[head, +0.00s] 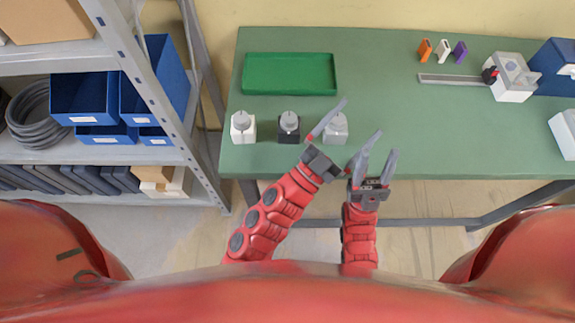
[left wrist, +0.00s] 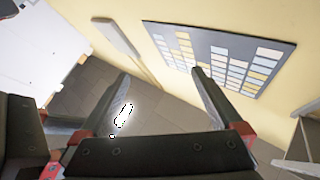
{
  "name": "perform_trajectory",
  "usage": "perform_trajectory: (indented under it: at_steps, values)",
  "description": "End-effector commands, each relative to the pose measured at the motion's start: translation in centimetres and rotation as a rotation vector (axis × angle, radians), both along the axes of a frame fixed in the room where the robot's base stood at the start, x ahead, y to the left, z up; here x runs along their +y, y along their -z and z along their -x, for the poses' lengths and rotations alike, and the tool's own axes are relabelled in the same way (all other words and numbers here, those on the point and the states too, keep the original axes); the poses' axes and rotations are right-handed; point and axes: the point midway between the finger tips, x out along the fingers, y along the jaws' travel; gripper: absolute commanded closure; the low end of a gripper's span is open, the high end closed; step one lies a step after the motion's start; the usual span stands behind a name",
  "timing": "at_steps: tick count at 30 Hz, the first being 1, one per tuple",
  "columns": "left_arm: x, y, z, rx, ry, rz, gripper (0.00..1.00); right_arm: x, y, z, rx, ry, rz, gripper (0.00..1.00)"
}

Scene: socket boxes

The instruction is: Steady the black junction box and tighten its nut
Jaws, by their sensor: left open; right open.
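The black junction box (head: 288,136) stands on the green table with a round grey nut (head: 289,120) on top. A white box (head: 243,136) stands to its left and a grey box (head: 336,139) to its right, each with a similar round top. My left gripper (head: 363,116) is open and empty, right of the black box, its left finger overlapping the view near the grey box. My right gripper (head: 381,151) is open and empty, lower right, at the table's front edge. The left wrist view shows the open left fingers (left wrist: 160,78) but no box.
A green tray (head: 290,93) lies behind the boxes. Orange, white and purple pieces (head: 442,50) stand at the back right. A grey bar (head: 450,79) leads to a white fixture (head: 513,82) beside a blue bin (head: 555,68). A shelf (head: 150,90) stands left. The table's middle right is clear.

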Motion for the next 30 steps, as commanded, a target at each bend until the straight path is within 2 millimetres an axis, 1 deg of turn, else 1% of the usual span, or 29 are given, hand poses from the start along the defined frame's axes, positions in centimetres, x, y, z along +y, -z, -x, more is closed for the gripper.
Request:
perform_trajectory:
  at_steps: [2,3,6,8,9,11,12,15,16,18,21,24,27,30]
  values:
    - [0.2,1.2,0.4,0.163,0.009,0.046,0.00,0.0,0.0,0.0,0.000,0.000,0.000,0.50]
    - [0.8,2.3,0.7,0.276,0.020,0.093,0.00,0.0,0.0,0.0,0.000,0.000,0.000,0.50]
    - [2.3,4.7,1.3,0.526,0.023,0.219,0.00,0.0,0.0,0.0,0.000,0.000,0.000,0.50]
    - [3.1,5.9,1.7,0.645,0.002,0.286,0.00,0.0,0.0,0.0,0.000,0.000,0.000,0.50]
    - [3.6,7.2,1.7,0.688,-0.042,0.288,0.00,0.0,0.0,0.0,0.000,0.000,0.000,0.50]
    - [4.1,9.0,1.6,0.699,-0.140,0.241,0.00,0.0,0.0,0.0,0.000,0.000,0.000,0.50]
    - [4.7,10.0,1.7,0.700,-0.206,0.210,0.00,0.0,0.0,0.0,0.000,0.000,0.000,0.50]
    - [6.7,11.7,2.0,0.685,-0.365,0.152,0.00,0.0,0.0,0.0,0.000,0.000,0.000,0.50]
    - [7.3,11.9,2.2,0.677,-0.405,0.139,0.00,0.0,0.0,0.0,0.000,0.000,0.000,0.50]
    - [8.9,12.3,2.6,0.659,-0.497,0.117,0.00,0.0,0.0,0.0,0.000,0.000,0.000,0.50]
    - [10.8,12.4,3.2,0.630,-0.593,0.102,0.00,0.0,0.0,0.0,0.000,0.000,0.000,0.50]
    - [12.2,12.2,3.6,0.608,-0.656,0.099,0.00,0.0,0.0,0.0,0.000,0.000,0.000,0.50]
    - [12.9,12.0,3.8,0.597,-0.688,0.100,0.00,0.0,0.0,0.0,0.000,0.000,0.000,0.50]
    - [13.1,12.0,3.5,0.594,-0.702,0.101,0.00,0.0,0.0,0.0,0.000,0.000,0.000,0.50]
